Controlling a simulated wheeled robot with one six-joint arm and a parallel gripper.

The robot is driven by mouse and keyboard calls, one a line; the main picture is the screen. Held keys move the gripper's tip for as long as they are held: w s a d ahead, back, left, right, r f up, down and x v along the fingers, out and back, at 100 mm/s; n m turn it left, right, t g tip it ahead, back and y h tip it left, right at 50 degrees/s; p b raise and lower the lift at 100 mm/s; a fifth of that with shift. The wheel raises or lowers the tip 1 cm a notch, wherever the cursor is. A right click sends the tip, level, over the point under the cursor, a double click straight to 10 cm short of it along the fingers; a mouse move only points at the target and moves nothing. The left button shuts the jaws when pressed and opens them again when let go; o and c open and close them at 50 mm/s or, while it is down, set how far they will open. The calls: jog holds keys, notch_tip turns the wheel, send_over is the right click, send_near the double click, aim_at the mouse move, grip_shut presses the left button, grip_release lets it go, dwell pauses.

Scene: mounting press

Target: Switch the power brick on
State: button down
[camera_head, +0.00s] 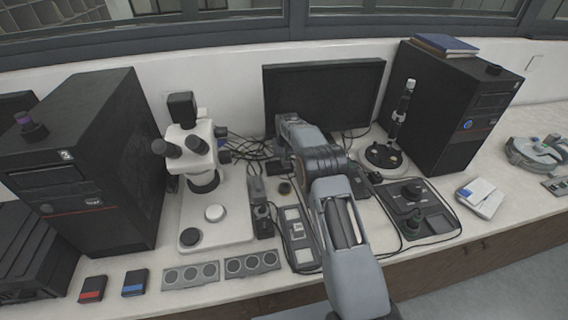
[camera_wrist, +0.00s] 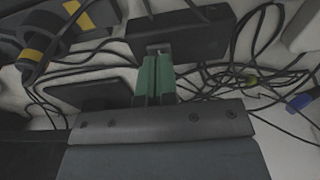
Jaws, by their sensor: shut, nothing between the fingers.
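A black box that looks like the power brick (camera_wrist: 196,36) lies among cables in the upper middle of the wrist view. My gripper (camera_wrist: 159,52) has green fingers, shut together with nothing between them. The fingertips are at the near edge of the box, left of its middle. A small light grey patch shows right at the tips; I cannot tell whether it is the switch, nor whether the tips touch it. In the head view my arm reaches over the bench towards the cables below the monitor, and the fingertips are hidden there.
Loose cables (camera_wrist: 255,75) lie around the box. A second dark flat box (camera_wrist: 88,93) lies left of the fingers. A microscope (camera_head: 203,165) stands left of my arm, the monitor (camera_head: 325,95) behind it, and a control panel (camera_head: 412,205) to its right.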

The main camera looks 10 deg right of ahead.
jog(key=shift+f+b, duration=0.45)
jog(key=shift+f, duration=0.3)
jog(key=shift+r, duration=0.1)
jog(key=shift+r+p, duration=2)
jog(key=shift+r, duration=1.5)
jog(key=shift+w, duration=0.1)
